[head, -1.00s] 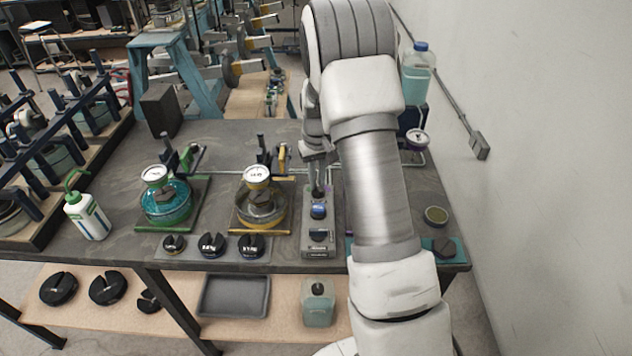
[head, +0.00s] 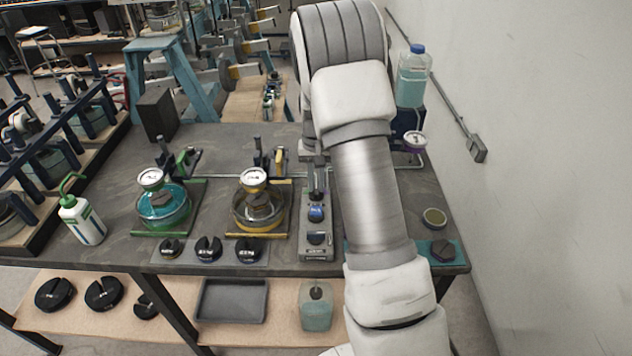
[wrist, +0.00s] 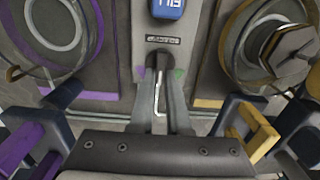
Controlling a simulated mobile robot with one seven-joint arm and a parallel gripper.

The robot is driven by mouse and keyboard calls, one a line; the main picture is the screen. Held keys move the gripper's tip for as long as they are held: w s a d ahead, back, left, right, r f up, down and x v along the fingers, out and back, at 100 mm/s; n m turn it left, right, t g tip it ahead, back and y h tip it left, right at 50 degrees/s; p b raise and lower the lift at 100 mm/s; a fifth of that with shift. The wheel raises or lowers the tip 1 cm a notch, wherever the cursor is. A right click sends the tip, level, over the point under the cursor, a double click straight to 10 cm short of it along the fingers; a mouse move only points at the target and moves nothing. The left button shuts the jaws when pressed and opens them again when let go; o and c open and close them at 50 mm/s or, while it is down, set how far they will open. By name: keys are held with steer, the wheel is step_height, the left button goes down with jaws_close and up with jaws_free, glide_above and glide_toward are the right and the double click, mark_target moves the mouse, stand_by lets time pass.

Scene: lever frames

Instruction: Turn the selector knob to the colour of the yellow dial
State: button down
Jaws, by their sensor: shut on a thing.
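The dark selector knob (wrist: 159,60) sits on a grey panel in the wrist view, mostly hidden by my fingers. My gripper (wrist: 160,72) is shut on it. A purple mark (wrist: 140,72) shows left of the knob and a green mark (wrist: 180,73) right of it; a yellow mark is not visible. In the head view, the grey panel (head: 317,254) stands right of the yellow-framed station. The yellow station's dial (head: 253,177) has a white face; its reading is too small to tell. My gripper is hard to make out there.
A green-framed station with a white dial (head: 150,178) stands left of the yellow one. A purple-trimmed dial (head: 415,139) is at the right. In the wrist view, a yellow lever (wrist: 252,136) and a purple lever (wrist: 22,146) flank my gripper. Black slotted weights (head: 208,248) line the front edge.

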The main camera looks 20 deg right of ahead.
mark_target(316, 186)
steer(key=c, duration=0.9)
jaws_free()
step_height(316, 186, up, 18)
steer(key=shift+f, duration=0.25)
steer(key=s+a+r+n+t, duration=0.1)
steer(key=s+a+r, duration=0.2)
steer(key=s+r, duration=0.25)
steer(key=s+a+r+n+t, duration=0.1)
steer(key=s+a+r+t, duration=0.1)
steer(key=s+a+r, duration=0.35)
steer(key=s+a+f+n+t, duration=0.1)
steer(key=s, duration=0.4)
steer(key=s+a+f, duration=0.1)
steer(key=s, duration=0.5)
steer(key=s+a+f+n+t, duration=0.1)
steer(key=s+f, duration=0.1)
steer(key=s, duration=0.4)
steer(key=shift+s+n+t, duration=0.25)
steer(key=shift+n+t, duration=0.05)
